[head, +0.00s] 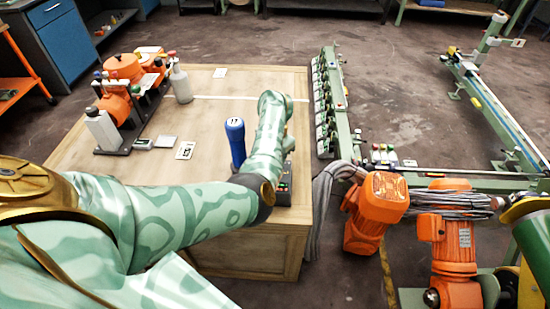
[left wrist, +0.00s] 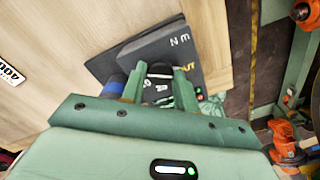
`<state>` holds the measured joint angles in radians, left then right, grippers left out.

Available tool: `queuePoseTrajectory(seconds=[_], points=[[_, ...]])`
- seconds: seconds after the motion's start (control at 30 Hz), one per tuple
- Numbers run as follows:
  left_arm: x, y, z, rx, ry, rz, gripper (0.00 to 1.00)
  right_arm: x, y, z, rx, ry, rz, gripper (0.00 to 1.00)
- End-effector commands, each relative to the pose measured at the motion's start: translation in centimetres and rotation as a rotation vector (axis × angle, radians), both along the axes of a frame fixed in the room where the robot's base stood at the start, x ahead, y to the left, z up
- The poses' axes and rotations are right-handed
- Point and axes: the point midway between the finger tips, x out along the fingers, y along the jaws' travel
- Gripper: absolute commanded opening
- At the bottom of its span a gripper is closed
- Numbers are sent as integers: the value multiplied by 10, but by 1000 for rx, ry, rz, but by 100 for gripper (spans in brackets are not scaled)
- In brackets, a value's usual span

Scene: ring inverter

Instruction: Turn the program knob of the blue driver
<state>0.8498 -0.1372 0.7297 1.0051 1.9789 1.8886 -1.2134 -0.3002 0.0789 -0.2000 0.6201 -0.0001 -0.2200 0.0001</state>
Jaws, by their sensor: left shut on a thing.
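The blue driver shows in the head view as an upright blue cylinder (head: 236,140) beside a dark base (head: 284,188) with small lights, near the table's right edge. My arm hides most of that base. In the left wrist view the dark base (left wrist: 140,52) carries pale letters, yellow lettering and a green light. Part of the blue cylinder (left wrist: 113,86) shows left of the fingers. My left gripper (left wrist: 160,76) has its two green fingers on either side of the dark program knob (left wrist: 160,69) and is shut on it. My right gripper is not in view.
A green frame (head: 328,105) and orange motors (head: 384,197) stand right of the table.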

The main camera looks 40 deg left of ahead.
Motion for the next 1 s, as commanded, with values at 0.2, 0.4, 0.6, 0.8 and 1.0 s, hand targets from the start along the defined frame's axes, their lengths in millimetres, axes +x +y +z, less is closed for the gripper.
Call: queuePoseTrajectory(seconds=[0.2, 0.4, 0.6, 0.8, 1.0], points=[[0, 0, 0, -1, 1, -1, 36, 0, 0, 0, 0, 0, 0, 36], [0, 0, 0, -1, 0, -1, 52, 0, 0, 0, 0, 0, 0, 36], [0, 0, 4, -1, -1, -1, 52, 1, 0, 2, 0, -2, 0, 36], [1, 0, 43, 0, -6, -1, 52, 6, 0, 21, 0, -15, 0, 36], [1, 0, 100, 0, -6, -1, 52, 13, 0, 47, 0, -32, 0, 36]])
